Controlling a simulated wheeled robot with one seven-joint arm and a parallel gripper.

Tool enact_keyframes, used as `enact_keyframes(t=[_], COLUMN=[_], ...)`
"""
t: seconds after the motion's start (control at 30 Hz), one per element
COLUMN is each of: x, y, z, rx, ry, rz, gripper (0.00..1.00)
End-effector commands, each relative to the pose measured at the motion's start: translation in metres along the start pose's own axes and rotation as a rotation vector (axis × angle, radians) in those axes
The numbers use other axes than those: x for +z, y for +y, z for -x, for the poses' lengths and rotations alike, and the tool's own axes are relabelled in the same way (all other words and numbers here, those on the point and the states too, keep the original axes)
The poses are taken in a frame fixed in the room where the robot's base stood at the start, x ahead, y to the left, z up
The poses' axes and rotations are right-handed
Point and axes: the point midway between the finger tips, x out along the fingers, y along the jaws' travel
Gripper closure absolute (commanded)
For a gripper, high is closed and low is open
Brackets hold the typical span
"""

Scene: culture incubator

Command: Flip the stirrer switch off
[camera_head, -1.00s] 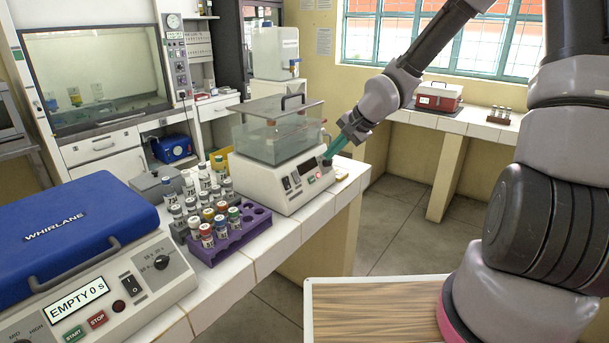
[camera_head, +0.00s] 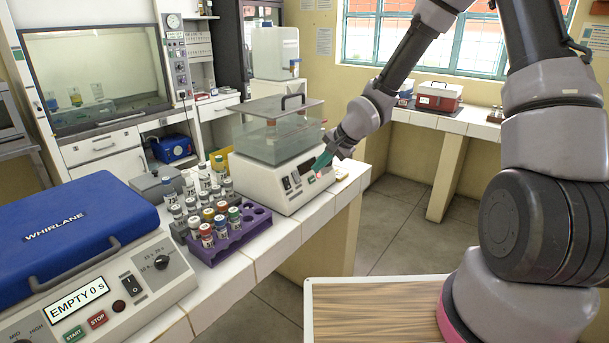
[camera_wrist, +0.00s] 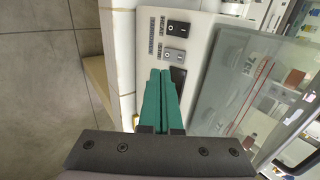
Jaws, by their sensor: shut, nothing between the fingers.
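The water bath unit (camera_head: 280,190) is a cream box under a clear tank, with switches on its front panel. In the wrist view the fingertips (camera_wrist: 160,72) lie just below the grey switch, partly over a dark display (camera_wrist: 179,74). Contact cannot be told.
A purple rack (camera_head: 235,240) of capped tubes stands left of the bath. The blue-lidded centrifuge (camera_head: 75,225) is at the front left. The clear tank (camera_head: 280,135) rises above the panel. Open floor (camera_head: 395,215) lies right of the bench.

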Motion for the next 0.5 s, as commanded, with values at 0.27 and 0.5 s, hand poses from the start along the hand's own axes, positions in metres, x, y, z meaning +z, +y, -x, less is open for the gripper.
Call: enact_keyframes(t=[0.27, 0.5], x=[0.001, 0.001], y=[-0.004, -0.013], z=[-0.046, -0.068], rx=[0.001, 0.0], ry=[-0.001, 0.0], rz=[0.003, 0.002], gripper=[1.0, 1.0])
